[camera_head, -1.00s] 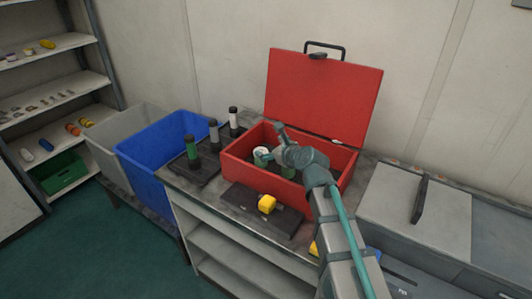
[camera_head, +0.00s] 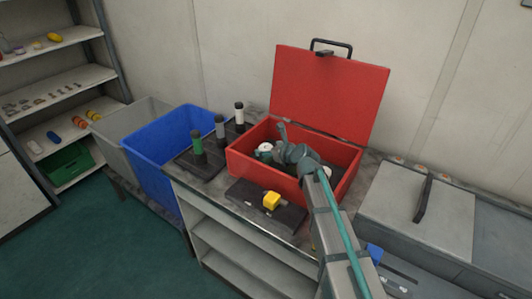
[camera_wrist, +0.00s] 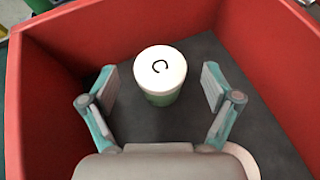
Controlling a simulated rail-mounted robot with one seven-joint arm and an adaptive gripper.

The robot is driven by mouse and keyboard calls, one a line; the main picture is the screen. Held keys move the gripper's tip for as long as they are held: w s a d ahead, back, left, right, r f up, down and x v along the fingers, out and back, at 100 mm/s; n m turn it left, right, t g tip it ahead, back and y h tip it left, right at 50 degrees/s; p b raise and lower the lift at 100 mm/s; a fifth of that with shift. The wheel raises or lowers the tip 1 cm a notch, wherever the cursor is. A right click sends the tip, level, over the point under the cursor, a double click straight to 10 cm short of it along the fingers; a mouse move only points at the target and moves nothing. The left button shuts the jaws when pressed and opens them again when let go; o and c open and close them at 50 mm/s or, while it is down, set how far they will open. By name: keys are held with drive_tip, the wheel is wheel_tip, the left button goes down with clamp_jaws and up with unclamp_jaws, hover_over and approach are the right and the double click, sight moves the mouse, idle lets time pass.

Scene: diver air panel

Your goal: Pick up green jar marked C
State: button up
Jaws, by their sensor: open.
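The green jar marked C (camera_wrist: 160,75) stands upright inside the red box, with a white lid bearing a black C; its green side shows just below the lid in the wrist view. My gripper (camera_wrist: 160,88) is open, its two fingers on either side of the jar, with gaps left and right. In the head view my gripper (camera_head: 278,145) reaches down into the open red box (camera_head: 262,178). The white lid of a jar (camera_head: 265,147) shows beside my gripper there, partly hidden.
The red box's lid (camera_head: 330,95) stands open behind. Another white round top (camera_wrist: 242,160) is partly visible lower right in the wrist view.

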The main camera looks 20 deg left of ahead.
drive_tip(key=x, duration=0.2)
drive_tip(key=shift+w+a+f, duration=0.1)
drive_tip(key=shift+w+a, duration=0.1)
drive_tip(key=shift+a, duration=0.05)
drive_tip(key=c, duration=1.4)
drive_tip(key=shift+o, duration=0.2)
